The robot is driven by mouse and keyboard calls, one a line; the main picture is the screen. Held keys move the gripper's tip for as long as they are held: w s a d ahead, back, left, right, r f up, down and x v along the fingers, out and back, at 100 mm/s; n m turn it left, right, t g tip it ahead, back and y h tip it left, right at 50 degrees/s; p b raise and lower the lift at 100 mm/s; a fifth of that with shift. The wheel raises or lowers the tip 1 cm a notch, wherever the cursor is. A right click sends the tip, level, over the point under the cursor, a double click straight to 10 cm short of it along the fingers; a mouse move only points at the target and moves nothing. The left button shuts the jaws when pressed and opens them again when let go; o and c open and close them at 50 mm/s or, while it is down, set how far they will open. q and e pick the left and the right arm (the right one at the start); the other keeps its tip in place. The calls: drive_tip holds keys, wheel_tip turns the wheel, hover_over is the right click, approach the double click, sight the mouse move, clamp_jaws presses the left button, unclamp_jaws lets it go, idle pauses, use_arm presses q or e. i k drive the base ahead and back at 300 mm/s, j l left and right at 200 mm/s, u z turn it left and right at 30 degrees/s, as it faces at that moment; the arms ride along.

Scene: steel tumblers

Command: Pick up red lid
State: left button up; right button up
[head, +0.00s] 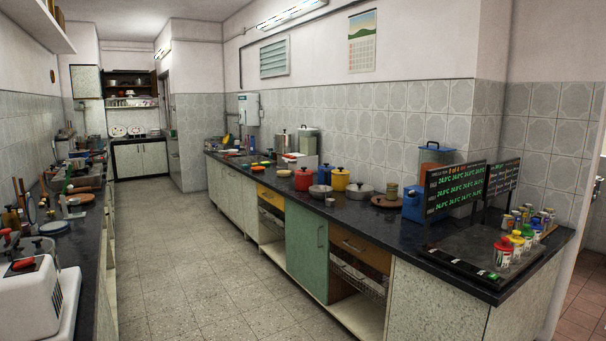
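A small jar with a red lid (503,243) stands on a dark board at the near right end of the right-hand counter. The lid sits on top of the jar. Farther back on the same counter a red pot (304,181) stands near the wall; its own lid is too small to make out clearly. Another red item (24,264) lies on the white appliance at the lower left; I cannot tell if it is a lid. Neither of my grippers is in view.
The dark right-hand counter (405,235) also bears a yellow pot (340,180), a blue container (413,203), display panels (455,189) and several jars with coloured lids. A cluttered counter runs along the left. The tiled floor (190,260) between is clear.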

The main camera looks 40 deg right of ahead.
sight(304, 170)
drive_tip(key=i+l+z, duration=0.4)
drive_tip(key=i, duration=0.5)
drive_tip(key=i+z, duration=0.35)
drive_tip(key=i, duration=0.5)
